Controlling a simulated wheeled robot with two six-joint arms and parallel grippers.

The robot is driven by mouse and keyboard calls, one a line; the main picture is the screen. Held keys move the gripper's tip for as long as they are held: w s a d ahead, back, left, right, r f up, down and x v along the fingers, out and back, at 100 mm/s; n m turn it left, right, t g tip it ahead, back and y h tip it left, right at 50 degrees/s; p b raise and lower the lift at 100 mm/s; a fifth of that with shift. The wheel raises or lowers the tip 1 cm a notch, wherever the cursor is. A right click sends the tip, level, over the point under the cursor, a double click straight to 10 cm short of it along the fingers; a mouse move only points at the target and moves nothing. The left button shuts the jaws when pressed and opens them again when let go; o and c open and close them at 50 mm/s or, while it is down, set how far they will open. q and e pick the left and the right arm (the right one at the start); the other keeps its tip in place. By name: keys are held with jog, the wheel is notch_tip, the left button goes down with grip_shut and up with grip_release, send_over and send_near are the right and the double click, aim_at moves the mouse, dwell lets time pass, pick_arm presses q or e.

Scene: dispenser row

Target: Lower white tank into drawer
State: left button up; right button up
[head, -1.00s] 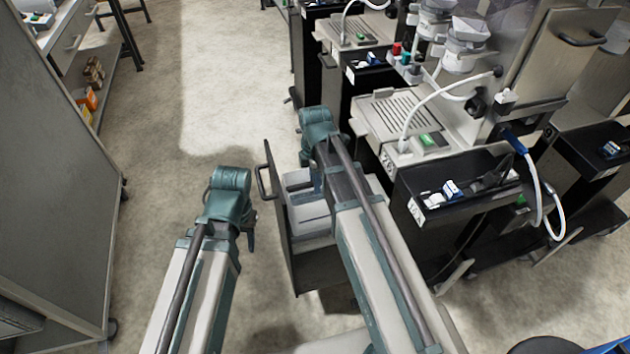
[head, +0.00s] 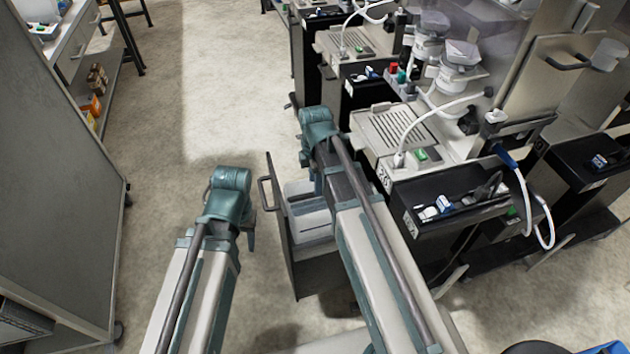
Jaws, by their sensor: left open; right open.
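The white tank (head: 311,226) sits inside the open dark drawer (head: 291,256), partly covered by my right arm. The drawer's front panel with its handle (head: 266,194) stands at the left of the tank. My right gripper (head: 314,182) is above the tank's far end; its fingers are mostly hidden under the wrist, and I cannot tell whether they touch the tank. My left gripper (head: 247,238) is outside the drawer, to the left of its front panel, pointing down and empty. Both grippers are open.
A dispenser machine with a slotted tray (head: 395,128) and a black shelf (head: 455,208) stands right of the drawer. Hoses hang at its right. A grey cabinet (head: 60,180) fills the left. The floor (head: 220,110) between is clear.

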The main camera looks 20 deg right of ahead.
notch_tip(320, 180, up, 9)
jog(key=p, duration=0.7)
jog(key=shift+f, duration=0.15)
jog(key=s+a+m+h, duration=0.1)
jog(key=s+a+m, duration=0.9)
jog(key=s+m, duration=0.4)
jog(key=shift+s+a+m, duration=0.15)
jog(key=shift+a+m, duration=0.1)
jog(key=shift+m, duration=0.05)
jog(key=shift+d, duration=0.1)
